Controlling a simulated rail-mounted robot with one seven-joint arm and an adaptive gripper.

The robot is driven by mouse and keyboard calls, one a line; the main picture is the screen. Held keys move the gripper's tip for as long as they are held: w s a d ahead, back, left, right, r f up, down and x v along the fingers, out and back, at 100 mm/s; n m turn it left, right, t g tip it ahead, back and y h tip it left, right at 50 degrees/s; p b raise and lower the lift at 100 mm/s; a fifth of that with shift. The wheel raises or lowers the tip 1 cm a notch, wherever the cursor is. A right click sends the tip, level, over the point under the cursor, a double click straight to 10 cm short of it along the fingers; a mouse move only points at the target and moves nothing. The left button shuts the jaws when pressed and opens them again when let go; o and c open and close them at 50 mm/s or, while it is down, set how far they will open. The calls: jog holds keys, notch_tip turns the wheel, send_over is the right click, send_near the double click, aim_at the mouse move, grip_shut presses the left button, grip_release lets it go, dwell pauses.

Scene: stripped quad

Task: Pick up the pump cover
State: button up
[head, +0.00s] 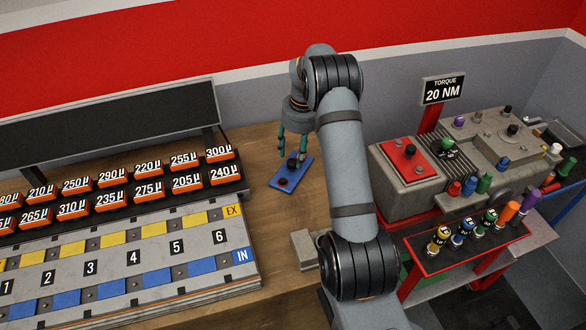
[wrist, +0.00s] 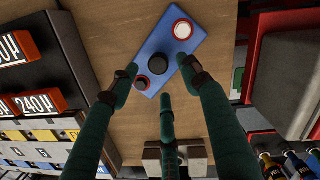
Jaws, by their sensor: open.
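The pump cover appears to be the blue plate (head: 301,172) lying on the wooden bench; no label confirms this. In the wrist view the blue plate (wrist: 166,36) has a black round knob (wrist: 157,67) in the middle. My gripper (head: 295,150) is open and points down over the plate. In the wrist view its green fingers (wrist: 158,76) spread around the knob. Whether they touch it I cannot tell.
A numbered rack (head: 120,262) with orange labelled blocks stands left. A grey machine block (head: 405,182) with a red plate (head: 405,155) and a red stand (head: 470,245) with coloured pieces stand right. A small grey block (head: 304,247) lies nearer on the bench. Bare wood (head: 255,140) surrounds the blue plate.

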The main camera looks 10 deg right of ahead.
aim_at(292, 161)
jog(key=shift+w+a+f+p, duration=0.15)
jog(key=shift+f+p, duration=0.3)
jog(key=shift+f, duration=0.4)
jog(key=shift+w+a+f+p, duration=0.15)
jog(key=shift+f+p, duration=0.3)
jog(key=shift+f, duration=0.45)
jog(key=shift+w+f+p, duration=0.2)
jog(key=shift+f+p, duration=0.25)
jog(key=shift+f, duration=0.4)
jog(key=c, duration=0.3)
grip_shut()
jog(key=shift+r, duration=0.1)
